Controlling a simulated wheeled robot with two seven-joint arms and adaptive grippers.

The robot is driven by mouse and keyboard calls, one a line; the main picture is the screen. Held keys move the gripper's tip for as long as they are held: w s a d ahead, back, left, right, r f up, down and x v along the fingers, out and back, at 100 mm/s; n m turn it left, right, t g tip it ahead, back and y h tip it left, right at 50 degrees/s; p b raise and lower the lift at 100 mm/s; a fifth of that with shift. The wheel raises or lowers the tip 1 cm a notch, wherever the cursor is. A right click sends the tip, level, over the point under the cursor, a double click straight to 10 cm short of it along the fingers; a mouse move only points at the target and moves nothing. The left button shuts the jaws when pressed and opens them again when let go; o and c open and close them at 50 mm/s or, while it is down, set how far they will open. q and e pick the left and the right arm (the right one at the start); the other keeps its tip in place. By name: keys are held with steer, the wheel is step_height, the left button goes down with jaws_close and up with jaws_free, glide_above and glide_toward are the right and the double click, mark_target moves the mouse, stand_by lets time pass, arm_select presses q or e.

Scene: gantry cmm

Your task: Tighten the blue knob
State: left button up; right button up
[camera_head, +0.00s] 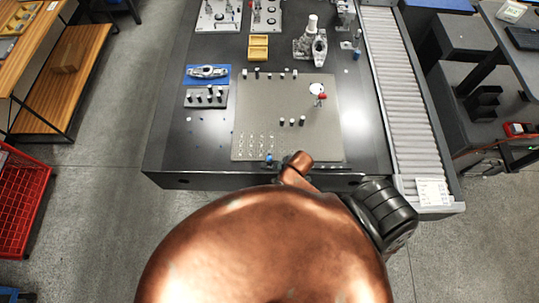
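A small blue piece that looks like the blue knob (269,158) stands at the front edge of the grey hole plate (315,145), near the table's front edge. A large copper-coloured part of my own body fills the bottom of the view, with a black ribbed part at its right. My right gripper is mostly hidden behind the copper part. Only small dark bits show just right of the blue piece, and I cannot tell whether they touch it or whether the fingers are open. My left gripper is not in view.
Several small black and white cylinders stand on the plate, with a red-topped probe (321,97) at its right. A blue fixture (208,75), a yellow tray (258,47) and metal fixtures lie behind. A roller conveyor (394,80) runs along the right. A red crate (18,215) stands left.

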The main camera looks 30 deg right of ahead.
steer(key=w+a+r+n+y, duration=0.1)
steer(key=w+a+r+n, duration=0.2)
steer(key=w+a+n, duration=0.45)
step_height(320, 180, up, 6)
steer(key=n+g+h+p, duration=0.15)
steer(key=n+g, duration=0.25)
steer(key=n, duration=1.8)
glide_above(269, 158)
steer(key=shift+f+h, duration=0.1)
steer(key=shift+h, duration=0.35)
steer(key=shift+d+f, duration=0.15)
steer(key=shift+f, duration=0.05)
step_height(269, 158, down, 7)
steer(key=shift+f, duration=0.15)
steer(key=shift+c, duration=0.3)
jaws_close()
